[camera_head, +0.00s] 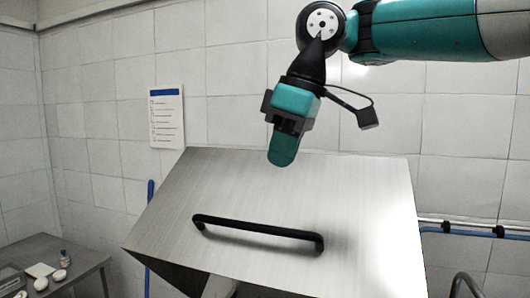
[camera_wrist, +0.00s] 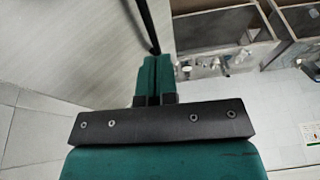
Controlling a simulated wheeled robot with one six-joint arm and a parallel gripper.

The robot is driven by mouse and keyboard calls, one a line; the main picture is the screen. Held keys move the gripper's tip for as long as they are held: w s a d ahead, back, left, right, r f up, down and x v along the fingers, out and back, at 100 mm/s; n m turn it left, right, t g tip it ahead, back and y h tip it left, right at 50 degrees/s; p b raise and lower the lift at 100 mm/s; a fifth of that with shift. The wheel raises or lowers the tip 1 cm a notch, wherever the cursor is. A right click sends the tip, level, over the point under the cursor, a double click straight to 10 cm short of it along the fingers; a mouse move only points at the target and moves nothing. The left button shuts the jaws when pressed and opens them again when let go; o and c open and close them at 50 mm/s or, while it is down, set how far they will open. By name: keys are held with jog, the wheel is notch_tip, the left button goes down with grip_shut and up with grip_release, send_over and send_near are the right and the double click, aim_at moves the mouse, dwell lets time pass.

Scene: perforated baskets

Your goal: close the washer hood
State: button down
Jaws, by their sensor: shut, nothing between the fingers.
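The washer hood (camera_head: 255,190) is a brushed-steel box with a black bar handle (camera_head: 258,233) across its sloped front face. It stands raised and tilted in the head view. In the wrist view the hood's steel face (camera_wrist: 75,45) fills the upper left, with part of the black handle (camera_wrist: 148,25) at the top. My gripper (camera_head: 282,158) is shut and empty, pointing down over the hood's upper edge, above and apart from the handle. Its closed teal fingers also show in the wrist view (camera_wrist: 153,75). What lies under the hood is mostly hidden in the head view.
A steel table (camera_head: 60,262) with small white dishes and a bottle stands at the lower left. Blue pipes run along the wall at the right (camera_head: 480,232) and behind the hood at the left. A paper notice (camera_head: 166,117) hangs on the tiled wall. Steel basins (camera_wrist: 230,30) show in the wrist view.

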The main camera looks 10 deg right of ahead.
notch_tip(320, 180, up, 3)
jog(key=w, duration=0.2)
jog(key=b, duration=1.1)
send_over(280, 244)
jog(key=a, duration=0.3)
jog(key=f, duration=1.3)
jog(key=shift+s+d+f, duration=0.2)
jog(key=shift+s+f, duration=0.05)
jog(key=shift+s, duration=0.05)
jog(key=shift+f, duration=0.1)
